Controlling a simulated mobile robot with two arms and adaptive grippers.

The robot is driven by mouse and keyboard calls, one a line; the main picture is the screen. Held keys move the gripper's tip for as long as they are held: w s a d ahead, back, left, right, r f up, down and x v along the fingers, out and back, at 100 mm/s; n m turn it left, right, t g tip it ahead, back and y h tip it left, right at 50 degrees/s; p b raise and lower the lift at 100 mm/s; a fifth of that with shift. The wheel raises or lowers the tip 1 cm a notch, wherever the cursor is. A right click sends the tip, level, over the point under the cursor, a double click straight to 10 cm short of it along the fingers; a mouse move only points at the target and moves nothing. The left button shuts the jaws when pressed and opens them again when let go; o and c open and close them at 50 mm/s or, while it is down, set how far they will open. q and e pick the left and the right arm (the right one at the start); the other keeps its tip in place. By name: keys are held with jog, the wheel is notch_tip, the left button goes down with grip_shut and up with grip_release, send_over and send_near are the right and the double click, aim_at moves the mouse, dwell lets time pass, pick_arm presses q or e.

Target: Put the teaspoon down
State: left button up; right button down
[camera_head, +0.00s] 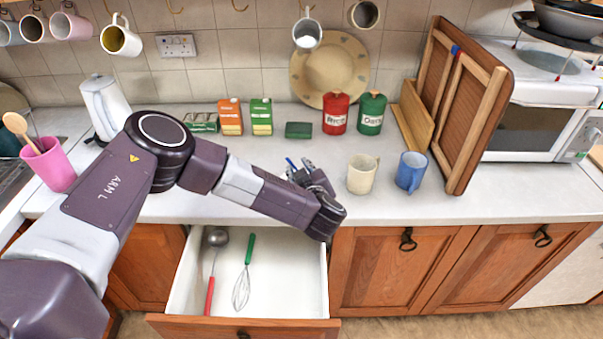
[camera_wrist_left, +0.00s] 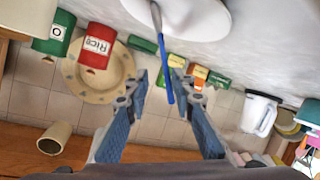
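The teaspoon (camera_wrist_left: 163,65), with a blue handle and a grey upper part, shows in the left wrist view. Its handle end lies between the spread fingertips of my left gripper (camera_wrist_left: 166,85), with clear gaps to both fingers. The other end of the spoon lies over a rounded white dish (camera_wrist_left: 190,18), cut off by the picture's top edge; I cannot tell whether they touch. In the head view my left gripper (camera_head: 302,166) is low over the worktop, left of the cream mug; a bit of blue shows there, and the dish is hidden. My right gripper is not in view.
The cream mug (camera_head: 362,174) and blue mug (camera_head: 411,172) stand right of the gripper. Tins (camera_head: 335,113) and boxes (camera_head: 230,117) stand behind. An open drawer (camera_head: 280,295) holds a ladle and whisk. The worktop (camera_head: 500,195) is clear at right.

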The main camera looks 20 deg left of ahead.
pick_arm(q)
jog(key=shift+s+d+r, duration=0.1)
jog(key=shift+s+d, duration=0.05)
jog(key=shift+s, duration=0.1)
jog(key=b+v, duration=0.3)
jog(key=v, duration=0.8)
jog(key=shift+s, duration=0.2)
